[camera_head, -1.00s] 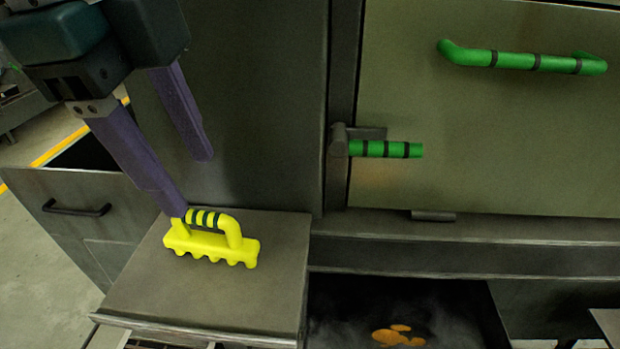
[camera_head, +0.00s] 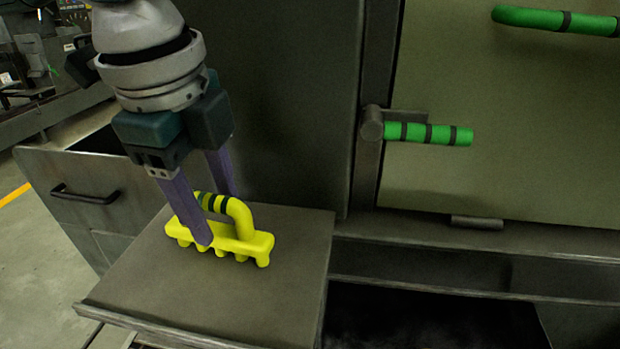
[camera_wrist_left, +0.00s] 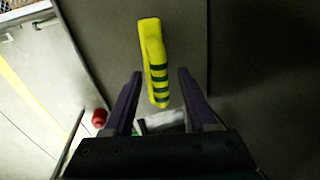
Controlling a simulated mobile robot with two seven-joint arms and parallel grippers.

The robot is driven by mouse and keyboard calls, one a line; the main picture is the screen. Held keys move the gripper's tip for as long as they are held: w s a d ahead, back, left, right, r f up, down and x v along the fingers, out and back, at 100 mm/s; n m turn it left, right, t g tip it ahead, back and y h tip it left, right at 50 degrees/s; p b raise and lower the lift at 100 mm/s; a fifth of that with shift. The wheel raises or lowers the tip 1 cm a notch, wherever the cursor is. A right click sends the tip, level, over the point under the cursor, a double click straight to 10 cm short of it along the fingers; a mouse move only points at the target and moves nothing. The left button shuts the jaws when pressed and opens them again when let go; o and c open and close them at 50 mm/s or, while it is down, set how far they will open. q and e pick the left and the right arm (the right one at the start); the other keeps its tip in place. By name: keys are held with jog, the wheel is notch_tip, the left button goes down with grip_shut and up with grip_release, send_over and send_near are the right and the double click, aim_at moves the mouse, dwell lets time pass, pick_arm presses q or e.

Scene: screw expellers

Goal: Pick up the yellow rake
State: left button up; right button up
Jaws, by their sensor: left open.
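The yellow rake (camera_head: 255,243) rests on a grey metal shelf (camera_head: 270,305), prongs down, with its black-banded handle arched on top. My left gripper (camera_head: 216,218) is open above the shelf. In the head view, one purple finger is in front of the rake and the other is behind the handle. In the left wrist view the rake (camera_wrist_left: 153,50) is ahead of the fingers, with the handle's near end between the open fingertips (camera_wrist_left: 160,75). I cannot tell whether a finger touches it. My right gripper is not in view.
A dark upright panel (camera_head: 290,110) stands just behind the shelf. A cabinet door with a green handle (camera_head: 565,20) and a green lever (camera_head: 430,133) is at the right. A grey bin (camera_head: 60,165) with a black handle stands at the left.

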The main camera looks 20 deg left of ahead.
pick_arm(q)
jog(key=shift+f, duration=0.25)
grip_shut()
dwell(0.6)
